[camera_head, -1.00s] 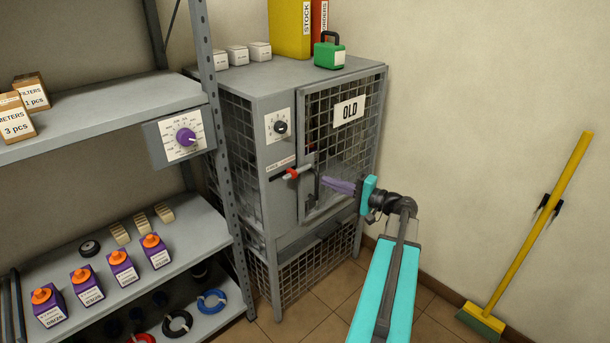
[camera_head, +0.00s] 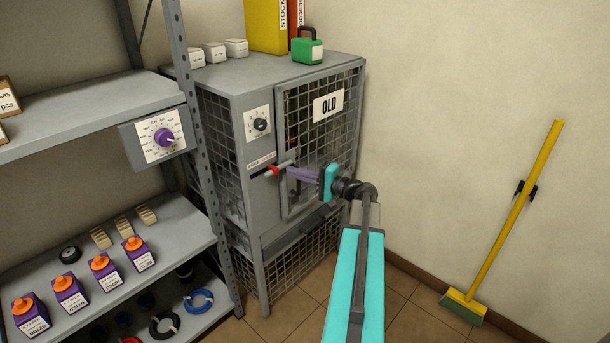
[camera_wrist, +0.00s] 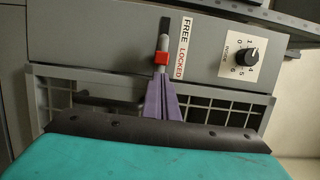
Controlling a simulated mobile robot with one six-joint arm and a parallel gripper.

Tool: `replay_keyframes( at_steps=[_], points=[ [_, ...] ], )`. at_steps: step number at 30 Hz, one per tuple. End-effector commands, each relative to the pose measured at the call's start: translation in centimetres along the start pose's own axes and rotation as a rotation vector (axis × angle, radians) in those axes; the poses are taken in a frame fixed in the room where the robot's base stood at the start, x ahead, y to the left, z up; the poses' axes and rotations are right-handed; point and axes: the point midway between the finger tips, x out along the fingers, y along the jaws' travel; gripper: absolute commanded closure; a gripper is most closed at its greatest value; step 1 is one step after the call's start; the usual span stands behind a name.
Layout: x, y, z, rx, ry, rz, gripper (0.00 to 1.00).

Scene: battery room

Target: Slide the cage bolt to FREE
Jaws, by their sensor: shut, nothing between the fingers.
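The cage bolt has a red collar (camera_head: 272,170) and a grey rod on the front of the grey cage (camera_head: 277,205). In the wrist view the red collar (camera_wrist: 161,56) sits beside the word LOCKED on the label (camera_wrist: 182,48). The dark slot (camera_wrist: 165,26) runs on past it toward FREE. My gripper (camera_head: 288,172) has purple fingers pressed together, empty, just right of the collar in the head view. In the wrist view my gripper (camera_wrist: 160,82) points at the rod's near end. I cannot tell whether the tips touch it.
A mode dial (camera_wrist: 239,56) is beside the label. The mesh door (camera_head: 318,120) bears an OLD sign. A shelf rack (camera_head: 192,130) with a purple dial stands close on the left. A broom (camera_head: 510,225) leans on the right wall. The floor between cage and broom looks clear.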

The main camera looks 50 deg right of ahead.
Motion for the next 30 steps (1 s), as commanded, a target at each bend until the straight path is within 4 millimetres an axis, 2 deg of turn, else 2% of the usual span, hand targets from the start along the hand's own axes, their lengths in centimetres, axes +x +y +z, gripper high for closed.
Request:
replay_keyframes(
  at_steps=[3, 10, 24, 30],
  points=[
    [1.7, -0.1, 0.0, 0.000, -0.001, 0.000, 1.00],
    [3.5, 0.0, 0.0, 0.000, 0.000, 0.001, 1.00],
    [3.7, 0.1, 0.1, 0.000, 0.000, 0.001, 1.00],
    [4.0, 0.2, 1.2, 0.000, -0.001, 0.001, 1.00]
  ],
)
